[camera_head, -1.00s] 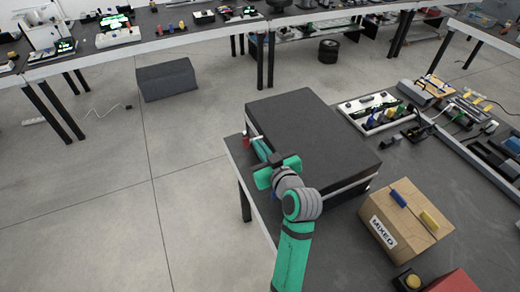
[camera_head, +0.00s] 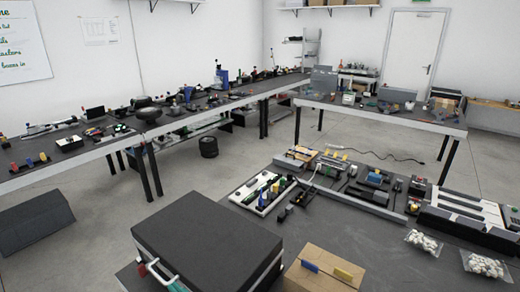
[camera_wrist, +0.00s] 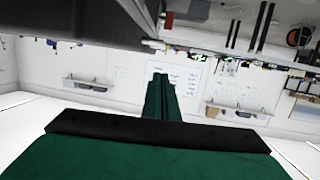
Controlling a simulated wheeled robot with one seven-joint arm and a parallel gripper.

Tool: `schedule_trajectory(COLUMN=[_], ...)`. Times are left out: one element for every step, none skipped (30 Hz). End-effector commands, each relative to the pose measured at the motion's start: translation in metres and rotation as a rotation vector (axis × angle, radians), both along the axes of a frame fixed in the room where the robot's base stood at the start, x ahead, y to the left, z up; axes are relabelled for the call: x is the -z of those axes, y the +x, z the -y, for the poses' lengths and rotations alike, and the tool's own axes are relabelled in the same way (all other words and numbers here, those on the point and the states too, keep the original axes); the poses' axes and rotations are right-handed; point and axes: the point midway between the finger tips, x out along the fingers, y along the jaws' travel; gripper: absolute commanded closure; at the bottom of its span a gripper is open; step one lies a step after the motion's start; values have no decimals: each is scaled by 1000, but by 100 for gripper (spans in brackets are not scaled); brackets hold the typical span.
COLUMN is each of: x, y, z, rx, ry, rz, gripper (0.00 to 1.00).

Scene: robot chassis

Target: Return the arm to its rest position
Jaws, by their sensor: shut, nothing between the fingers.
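My gripper (camera_wrist: 160,78) shows in the wrist view as two green fingers pressed together, with nothing between them. The tips point at a white wall, clear of any object. The room appears upside down in this view. A large dark case (camera_head: 208,236) with a white side handle stands on the near table in the head view. My arm is not clearly visible there. A small teal part shows at the bottom edge by the handle, and I cannot tell what it belongs to.
A cardboard box (camera_head: 322,268) stands right of the case. Trays of tools (camera_head: 265,193) and bags of white pieces (camera_head: 485,265) lie on the same table. Long benches (camera_head: 150,125) line the back. A dark block (camera_head: 35,222) sits on the floor at left.

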Motion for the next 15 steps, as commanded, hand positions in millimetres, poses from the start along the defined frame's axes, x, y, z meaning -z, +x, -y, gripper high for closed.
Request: schedule_trajectory(x=[14,20,30,36,43,52,59,65,73,79,85,93,98,103,110], y=[-3,-4,-6,-8,-10,-13,-15,-18,-22,-25,-29,-34,-38,-42,-48], z=[5,10,16,20,25,32,37,42,49,54,59,65,71,76,83], rx=[44,73,113,143,172,212,241,269,304,329,355,387,411,435,467], ry=[26,41,61,73,87,102,112,121,133,140,146,154,158,163,167], rz=[-28,-41,-58,-69,-79,-93,-101,-111,-121,-129,-136,-144,-148,-154,-159], gripper=[100,100,100,100,100,100,100,100,100,100,100,100,100,100,100])
